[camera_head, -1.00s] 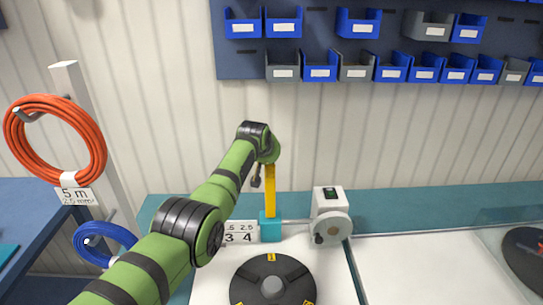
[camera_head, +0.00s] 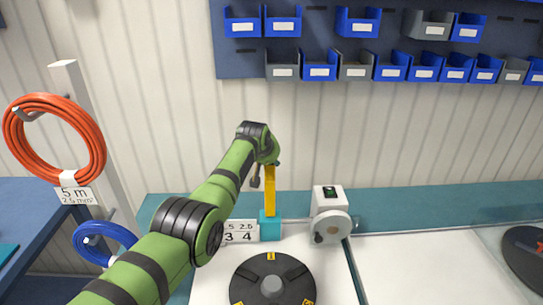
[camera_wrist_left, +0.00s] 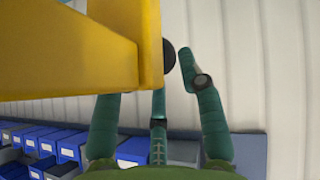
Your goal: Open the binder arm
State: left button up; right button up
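The yellow binder arm (camera_head: 270,190) stands upright on a teal block (camera_head: 270,227) at the back of the white worktop. My left gripper (camera_head: 263,176) is at the top of the yellow arm, mostly hidden behind my own wrist in the head view. In the left wrist view the yellow arm (camera_wrist_left: 70,55) fills the upper left, close to the camera. The green fingers of my left gripper (camera_wrist_left: 150,100) are spread around its end, with one finger to the right and apart from it. Contact of the other fingers is hidden. My right gripper is not in view.
A black reel disc (camera_head: 272,283) lies in front of the teal block. A white measuring unit (camera_head: 329,214) stands to its right. Orange cable (camera_head: 55,137) and blue cable (camera_head: 104,242) hang at left. Blue and grey bins (camera_head: 320,66) line the back wall.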

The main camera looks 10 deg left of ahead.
pick_arm(q)
jog(key=shift+s+a+f, duration=0.3)
jog(key=shift+a+f, duration=0.1)
jog(key=shift+f, duration=0.25)
jog(key=shift+v, duration=0.95)
jog(key=w+r+v, duration=0.1)
jog(key=v, duration=0.9)
jog(key=shift+s+d+r, duration=0.2)
jog(key=shift+s+d, duration=0.05)
jog(key=shift+d, duration=0.15)
